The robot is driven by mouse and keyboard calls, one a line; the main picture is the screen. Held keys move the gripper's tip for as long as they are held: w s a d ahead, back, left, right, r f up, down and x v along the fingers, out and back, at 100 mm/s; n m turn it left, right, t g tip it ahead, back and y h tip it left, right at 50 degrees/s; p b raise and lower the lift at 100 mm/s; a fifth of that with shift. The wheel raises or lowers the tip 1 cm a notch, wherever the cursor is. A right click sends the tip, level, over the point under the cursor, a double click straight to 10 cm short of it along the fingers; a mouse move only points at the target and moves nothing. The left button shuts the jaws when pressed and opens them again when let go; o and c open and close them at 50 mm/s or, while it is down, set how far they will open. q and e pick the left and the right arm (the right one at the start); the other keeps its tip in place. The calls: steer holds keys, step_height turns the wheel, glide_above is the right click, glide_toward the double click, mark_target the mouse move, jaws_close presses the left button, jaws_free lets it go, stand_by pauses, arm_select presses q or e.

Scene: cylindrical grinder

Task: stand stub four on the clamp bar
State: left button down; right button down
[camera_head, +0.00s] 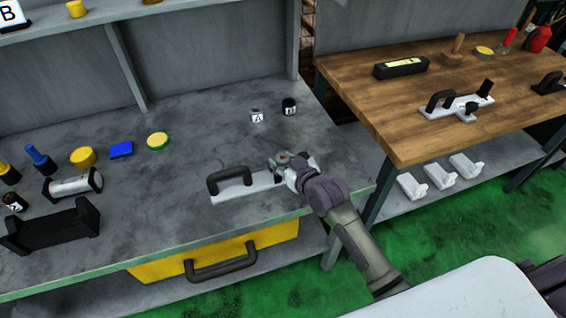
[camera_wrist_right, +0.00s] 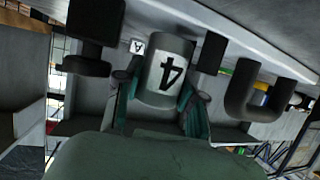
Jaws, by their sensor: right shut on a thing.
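My right gripper (camera_head: 284,163) is shut on stub four, at the right end of the clamp bar. Stub four (camera_wrist_right: 170,72) is a grey cylinder with a white label marked 4, between the teal fingers in the right wrist view. The clamp bar (camera_head: 250,190) is a pale plate with a black handle (camera_head: 229,177), near the front edge of the grey bench. The handle also shows in the right wrist view (camera_wrist_right: 258,88). I cannot tell whether the stub touches the bar; the gripper hides its base. My left gripper is out of view.
Two small labelled stubs, one pale (camera_head: 256,116) and one black (camera_head: 289,106), stand behind the bar. A green-yellow disc (camera_head: 158,141), a blue block (camera_head: 121,150) and a black cradle (camera_head: 50,229) lie to the left. A wooden table (camera_head: 430,110) with another clamp bar stands at right.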

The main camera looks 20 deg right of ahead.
steer(key=shift+s+f, duration=0.15)
steer(key=shift+f, duration=0.2)
